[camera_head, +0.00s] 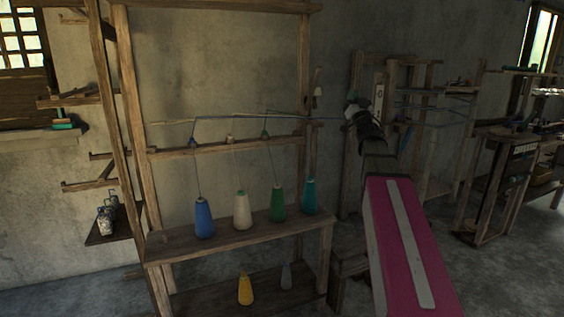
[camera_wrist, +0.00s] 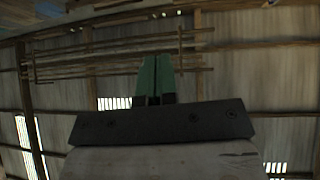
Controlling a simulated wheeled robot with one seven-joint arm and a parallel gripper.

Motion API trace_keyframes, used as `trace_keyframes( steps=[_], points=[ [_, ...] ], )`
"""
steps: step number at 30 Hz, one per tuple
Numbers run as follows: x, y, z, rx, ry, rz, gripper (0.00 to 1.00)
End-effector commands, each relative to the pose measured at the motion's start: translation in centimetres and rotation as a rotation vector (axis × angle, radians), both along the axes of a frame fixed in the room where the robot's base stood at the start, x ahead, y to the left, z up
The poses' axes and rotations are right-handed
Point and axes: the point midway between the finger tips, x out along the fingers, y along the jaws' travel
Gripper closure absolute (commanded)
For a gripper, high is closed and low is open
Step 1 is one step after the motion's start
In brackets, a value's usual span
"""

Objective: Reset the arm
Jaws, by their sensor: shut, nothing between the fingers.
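My gripper shows in the wrist view (camera_wrist: 156,62) as two green fingers side by side, shut with nothing between them. In the head view my arm is raised in front of the right part of the scene, and its dark wrist end is up near the right post of the rack. The fingers are too small to make out there. In the wrist view the gripper faces wooden beams and corrugated wall panels, and it touches nothing that I can see.
A wooden rack (camera_head: 215,241) left of my arm holds blue (camera_head: 204,219), cream (camera_head: 242,212), green (camera_head: 277,206) and teal (camera_head: 309,197) thread cones, with threads running upward. A yellow cone (camera_head: 245,290) stands on its lower shelf. Wooden loom frames (camera_head: 498,185) stand at right.

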Motion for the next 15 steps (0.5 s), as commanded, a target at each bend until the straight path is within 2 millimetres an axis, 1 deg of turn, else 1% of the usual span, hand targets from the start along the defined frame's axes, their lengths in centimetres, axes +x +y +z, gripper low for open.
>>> trace_keyframes(
  steps=[1,5,8,11,14,15],
  points=[
    [0.2,0.0,-0.9,0.005,0.025,-0.014,1.0],
    [0.9,-0.3,-3.5,0.022,0.101,-0.061,1.0],
    [1.5,-0.6,-6.1,0.035,0.18,-0.104,1.0],
    [2.0,-0.9,-9.4,0.045,0.275,-0.153,1.0],
    [2.3,-1.1,-13.7,0.054,0.404,-0.209,1.0],
    [2.4,-1.1,-15.8,0.055,0.466,-0.232,1.0]
  ],
)
